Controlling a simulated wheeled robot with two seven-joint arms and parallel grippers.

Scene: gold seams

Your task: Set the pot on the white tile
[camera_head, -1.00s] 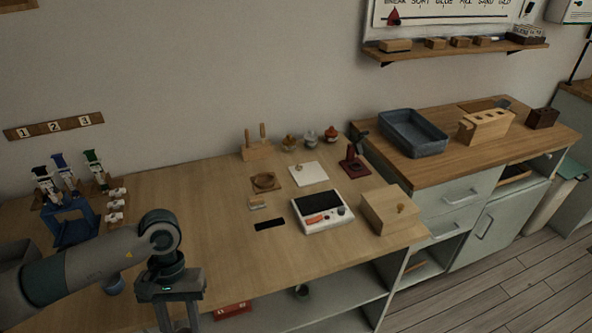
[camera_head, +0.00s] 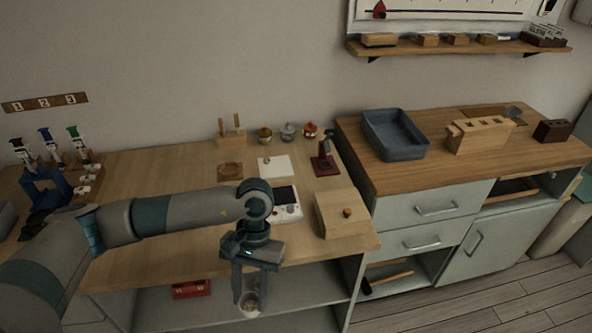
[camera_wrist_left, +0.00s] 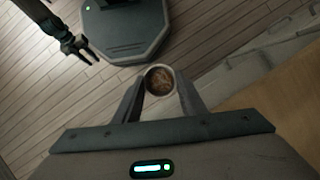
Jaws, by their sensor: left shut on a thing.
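My left gripper (camera_head: 248,290) is shut on a small pale pot (camera_head: 250,305), held in front of the workbench's front edge, below the top. In the left wrist view the pot (camera_wrist_left: 160,80) sits between the fingertips, its round mouth facing the camera and brown inside. The white tile (camera_head: 279,169) lies flat on the bench towards the back, beyond the gripper and apart from it. A small thing seems to be at its far left edge. My right gripper (camera_wrist_left: 85,52) shows at the upper left of the left wrist view, its fingers apart and empty.
Around the tile are a brown round-patterned mat (camera_head: 230,171), a dark red stand (camera_head: 325,163), several small jars (camera_head: 288,132) and a white scale (camera_head: 286,208), partly behind my arm. A wooden box (camera_head: 341,214) stands at the bench's right front. Open shelves lie below.

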